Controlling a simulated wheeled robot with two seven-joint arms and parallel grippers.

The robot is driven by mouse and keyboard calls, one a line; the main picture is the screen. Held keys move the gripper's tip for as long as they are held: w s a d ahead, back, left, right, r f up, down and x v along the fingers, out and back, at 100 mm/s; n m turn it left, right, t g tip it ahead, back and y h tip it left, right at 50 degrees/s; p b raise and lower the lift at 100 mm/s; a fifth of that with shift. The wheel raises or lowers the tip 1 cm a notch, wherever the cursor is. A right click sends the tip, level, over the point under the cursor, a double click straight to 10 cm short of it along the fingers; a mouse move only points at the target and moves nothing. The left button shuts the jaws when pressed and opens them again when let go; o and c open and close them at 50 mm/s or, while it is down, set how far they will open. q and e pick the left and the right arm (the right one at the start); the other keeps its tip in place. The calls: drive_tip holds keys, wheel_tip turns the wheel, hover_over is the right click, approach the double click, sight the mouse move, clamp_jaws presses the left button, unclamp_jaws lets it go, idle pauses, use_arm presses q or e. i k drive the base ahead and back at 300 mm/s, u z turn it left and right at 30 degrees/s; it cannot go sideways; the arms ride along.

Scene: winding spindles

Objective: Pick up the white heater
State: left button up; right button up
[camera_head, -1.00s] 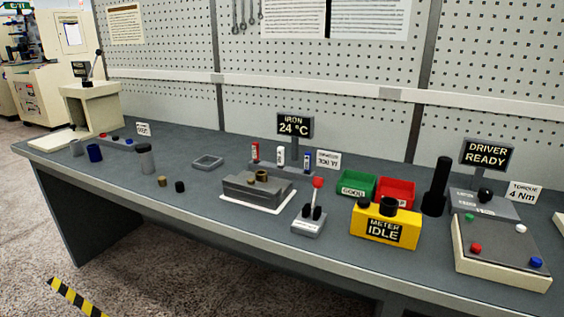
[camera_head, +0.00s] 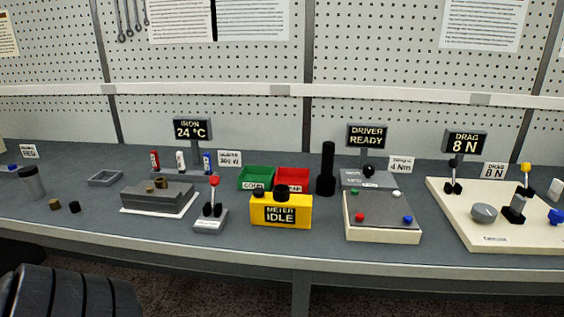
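The white heater (camera_head: 180,160) is a small upright white cylinder with a dark mark, seen at the back of the bench in the head view. It stands between a red heater (camera_head: 155,160) and a blue heater (camera_head: 207,163) on a low grey holder, beneath the "IRON 24 °C" display (camera_head: 193,129). A dark ribbed part of my own arm shows at the bottom left, well in front of the bench. Neither gripper's fingers are in view.
A grey block fixture (camera_head: 157,196) on a white plate stands in front of the heaters. A small switch box with a red-topped lever (camera_head: 211,217) is right of it. A yellow meter (camera_head: 281,211), green bin (camera_head: 256,177) and red bin (camera_head: 293,178) are further right.

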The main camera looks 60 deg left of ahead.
sight(179, 155)
drive_tip(key=z, duration=1.2)
drive_tip(key=k, duration=2.05)
drive_tip(key=u, duration=1.6)
